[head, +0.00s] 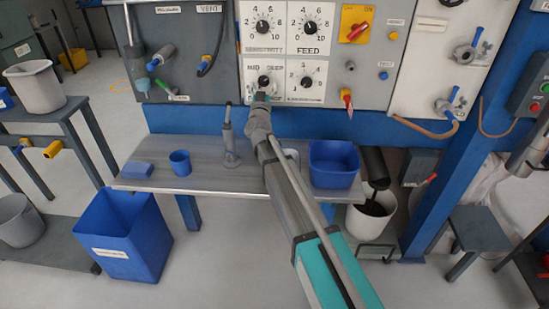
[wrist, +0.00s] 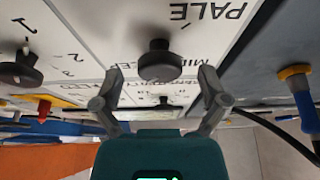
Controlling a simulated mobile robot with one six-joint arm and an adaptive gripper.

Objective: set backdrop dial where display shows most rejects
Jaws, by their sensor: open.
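The dial with the labels MID and DEEP (head: 264,82) is a black knob on a white plate, on the grey panel. In the wrist view, this knob (wrist: 160,60) shows upside down, with PALE beside it. Its pointer setting is not clear. My gripper (head: 262,98) is at the dial's lower edge in the head view. In the wrist view my gripper (wrist: 154,92) is open, with the knob beyond and between its fingertips. No finger visibly grips the knob. No display with reject numbers can be read.
Close by are the SENSITIVITY dial (head: 263,27), the FEED dial (head: 310,27) and a lower numbered dial (head: 306,82). A red-handled switch (head: 357,32) is to the right. Below, a grey bench (head: 215,182) carries a blue bin (head: 334,165), a blue cup (head: 180,163) and an upright grey tool (head: 229,140).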

